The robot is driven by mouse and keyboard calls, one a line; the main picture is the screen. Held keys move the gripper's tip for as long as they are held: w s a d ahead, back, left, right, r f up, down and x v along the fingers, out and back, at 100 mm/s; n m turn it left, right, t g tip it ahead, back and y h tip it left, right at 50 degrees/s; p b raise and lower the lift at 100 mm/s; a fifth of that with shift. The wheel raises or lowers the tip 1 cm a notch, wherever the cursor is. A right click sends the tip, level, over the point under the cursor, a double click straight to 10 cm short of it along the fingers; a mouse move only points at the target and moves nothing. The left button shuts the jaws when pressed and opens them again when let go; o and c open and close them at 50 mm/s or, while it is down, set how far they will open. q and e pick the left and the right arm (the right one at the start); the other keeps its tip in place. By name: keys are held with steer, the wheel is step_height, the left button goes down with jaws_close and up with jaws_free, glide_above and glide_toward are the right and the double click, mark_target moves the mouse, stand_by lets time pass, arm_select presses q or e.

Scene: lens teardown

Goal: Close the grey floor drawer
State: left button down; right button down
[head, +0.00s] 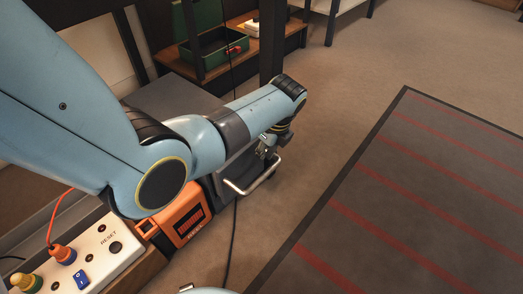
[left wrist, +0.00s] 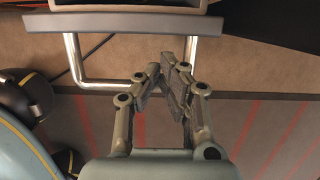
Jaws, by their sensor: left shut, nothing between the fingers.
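The grey floor drawer (head: 233,172) shows low in the middle of the head view, partly hidden behind my left arm. Its silver bar handle (head: 262,181) sticks out from the front. In the left wrist view the drawer's grey front edge (left wrist: 120,22) runs across the top, with the handle (left wrist: 74,58) hanging below it in the picture. My left gripper (head: 265,147) is shut and empty, just by the handle. In the left wrist view its fingertips (left wrist: 167,70) overlap the space framed by the handle; I cannot tell whether they touch it.
An orange device (head: 185,222) and a white RESET panel (head: 98,246) stand at the lower left. A dark mat with red stripes (head: 420,190) lies on the right. A shelf with a green case (head: 212,55) is behind.

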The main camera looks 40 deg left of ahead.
mark_target(252, 150)
arm_select(q)
steer(key=shift+a, duration=0.55)
arm_select(e)
steer(key=shift+w+f, duration=0.15)
steer(key=shift+f, duration=0.25)
steer(key=shift+t, duration=0.3)
arm_select(q)
steer(key=shift+a+r, duration=0.1)
arm_select(e)
steer(key=shift+r, duration=0.1)
arm_select(q)
steer(key=shift+w+a+p, duration=0.15)
steer(key=shift+a+p, duration=0.35)
steer(key=shift+a, duration=0.7)
arm_select(e)
steer(key=shift+s+r+g, duration=0.2)
steer(key=shift+r+g, duration=0.2)
steer(key=shift+r, duration=0.1)
steer(key=shift+s+r+g, duration=0.2)
steer(key=shift+r+g, duration=0.2)
steer(key=shift+r, duration=0.1)
